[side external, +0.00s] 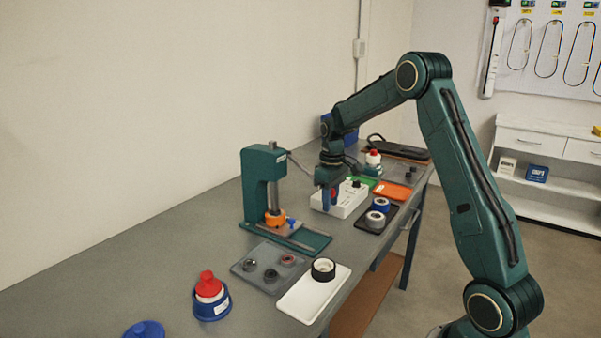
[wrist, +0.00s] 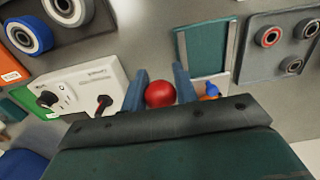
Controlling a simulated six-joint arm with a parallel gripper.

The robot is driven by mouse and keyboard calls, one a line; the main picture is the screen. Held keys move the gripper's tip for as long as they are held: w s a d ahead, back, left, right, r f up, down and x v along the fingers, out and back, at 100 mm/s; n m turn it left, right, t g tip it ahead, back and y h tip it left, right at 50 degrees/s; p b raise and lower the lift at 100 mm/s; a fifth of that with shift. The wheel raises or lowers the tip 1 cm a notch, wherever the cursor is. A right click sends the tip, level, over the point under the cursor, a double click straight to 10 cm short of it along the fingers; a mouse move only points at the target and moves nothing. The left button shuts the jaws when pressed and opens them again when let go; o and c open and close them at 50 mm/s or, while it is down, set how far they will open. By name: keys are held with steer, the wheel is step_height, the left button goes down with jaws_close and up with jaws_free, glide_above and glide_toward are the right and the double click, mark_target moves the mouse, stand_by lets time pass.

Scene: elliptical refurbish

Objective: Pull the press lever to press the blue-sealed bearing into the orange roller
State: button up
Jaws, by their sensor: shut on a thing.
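The green press (side external: 255,185) stands on the bench, its lever (side external: 300,166) slanting down to the right toward my gripper. My gripper (side external: 329,198) is shut on the lever's red ball knob (wrist: 160,94), which sits between the two blue fingers (wrist: 160,85) in the wrist view. The orange roller (side external: 275,218) stands on the press base under the ram; only a bit of orange (wrist: 205,97) shows beside my gripper in the wrist view. A small blue part (side external: 292,222) is beside the roller. I cannot make out the blue-sealed bearing at the roller.
A white control box (side external: 350,201) is close by my gripper. A dark tray (side external: 365,226) with blue-and-white wheels lies to its right. A grey mat (side external: 245,268) with small bearings and a white tray (side external: 298,302) with a black ring lie in front of the press.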

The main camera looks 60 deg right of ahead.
steer(key=shift+s+f, duration=0.25)
steer(key=shift+s, duration=0.05)
steer(key=shift+s+d+r, duration=0.1)
steer(key=shift+s+r, duration=0.05)
steer(key=shift+r, duration=0.75)
steer(key=shift+s+a+r, duration=0.1)
steer(key=shift+s+r, duration=0.1)
steer(key=shift+r, duration=0.65)
steer(key=shift+s+d+r, duration=0.1)
steer(key=shift+s+r, duration=0.05)
steer(key=shift+r, duration=0.75)
steer(key=shift+s+r, duration=0.25)
steer(key=shift+r, duration=0.6)
steer(key=shift+r, duration=2.7)
steer(key=shift+r, duration=0.1)
